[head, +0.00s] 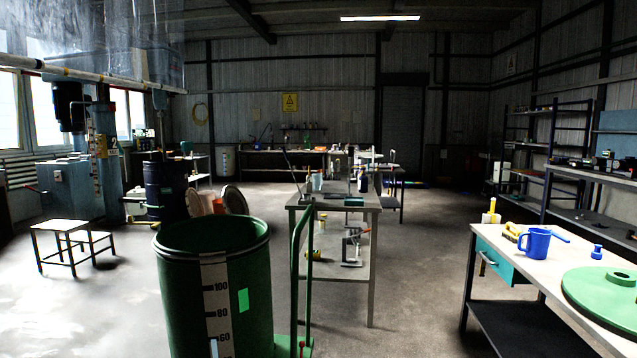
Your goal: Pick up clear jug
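I cannot make out a clear jug for certain in the head view. A blue jug (535,243) with a handle stands upright on the right workbench (568,278); it looks opaque. Small bottles and vessels (317,182) stand on the middle table (333,201), too small to tell whether one is a clear jug. A large see-through sheet or vessel (95,38) fills the upper left; I cannot tell what it is. My gripper is not in view.
A green drum (213,290) with a scale and a green trolley handle (298,270) stand close in front. A green round lid (607,297) lies on the right bench. A stool (62,230) stands at left. Floor is free between the middle table and right bench.

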